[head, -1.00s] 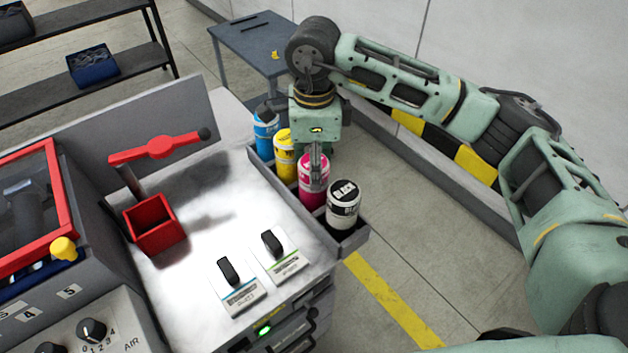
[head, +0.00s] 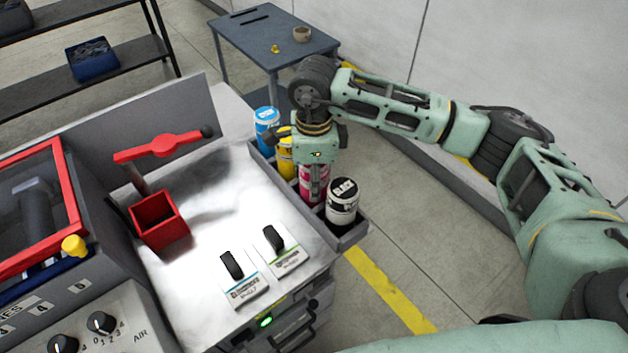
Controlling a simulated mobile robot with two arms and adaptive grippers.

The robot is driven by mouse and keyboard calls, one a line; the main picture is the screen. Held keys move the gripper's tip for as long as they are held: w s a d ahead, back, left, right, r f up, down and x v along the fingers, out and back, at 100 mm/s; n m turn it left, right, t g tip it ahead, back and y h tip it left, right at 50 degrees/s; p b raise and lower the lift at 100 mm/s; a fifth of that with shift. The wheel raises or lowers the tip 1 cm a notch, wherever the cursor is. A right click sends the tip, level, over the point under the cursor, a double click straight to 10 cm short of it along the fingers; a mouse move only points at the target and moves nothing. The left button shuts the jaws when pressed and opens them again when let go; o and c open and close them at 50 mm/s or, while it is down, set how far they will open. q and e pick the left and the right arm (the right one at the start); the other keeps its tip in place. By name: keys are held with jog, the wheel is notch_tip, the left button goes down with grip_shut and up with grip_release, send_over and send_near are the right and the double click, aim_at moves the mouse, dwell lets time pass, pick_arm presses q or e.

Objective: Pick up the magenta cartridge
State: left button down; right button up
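The magenta cartridge (head: 325,186) stands upright in the grey rack on the right side of the machine, between the yellow cartridge (head: 284,162) and the black-and-white cartridge (head: 343,203). My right gripper (head: 314,188) points down over the magenta cartridge. One finger shows in front of the cartridge's near side, and the gripper's body hides the cartridge's top. The other finger is hidden, so I cannot tell whether the gripper has closed. My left gripper is not in view.
A blue cartridge (head: 267,130) stands at the rack's far end. The machine's worktop (head: 205,240) carries a red square bin (head: 158,219) and two black switches. A blue-grey table (head: 262,38) stands behind. Floor to the rack's right is clear.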

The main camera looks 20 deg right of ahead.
jog(key=c, duration=0.4)
jog(key=shift+r, duration=0.15)
